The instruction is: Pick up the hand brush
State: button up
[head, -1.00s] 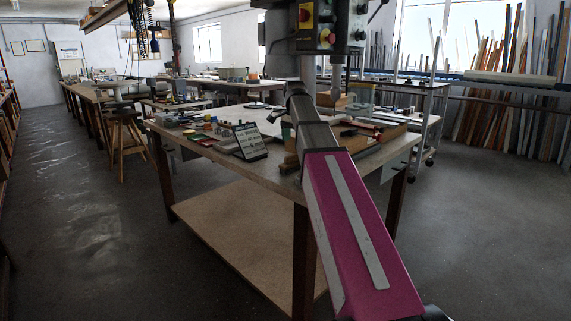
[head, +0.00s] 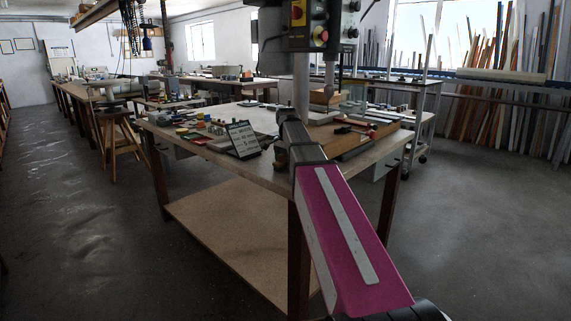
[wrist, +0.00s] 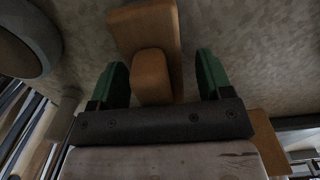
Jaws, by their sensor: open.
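In the wrist view a brown wooden piece (wrist: 145,27), which looks like the hand brush, runs from the top edge down to a shorter, raised wooden block (wrist: 151,75). I cannot tell whether the two are one object, and no bristles show. My gripper (wrist: 162,62) is open, with one green finger on each side of the block and a visible gap on both sides. Contact with the block does not show. In the head view my pink arm reaches over the workbench (head: 222,160); my gripper and the brush cannot be made out there.
On the bench a tilted dark sign (head: 243,139) and small coloured items (head: 190,134) lie left of my arm. A wooden tray (head: 358,141) with a red-handled tool is on the right. A machine with a control box (head: 311,25) stands over the bench. Open floor (head: 455,230) lies to the right.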

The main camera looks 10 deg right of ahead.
jog(key=c, duration=1)
jog(key=shift+c, duration=0.2)
jog(key=shift+r, duration=0.55)
jog(key=r, duration=0.2)
jog(key=a+r, duration=0.1)
jog(key=shift+s+r, duration=0.3)
jog(key=s+a+r, duration=0.4)
jog(key=a+r, duration=0.2)
jog(key=a, duration=0.3)
jog(key=shift+s+a, duration=0.2)
jog(key=shift+a, duration=0.05)
jog(key=shift+r, duration=0.1)
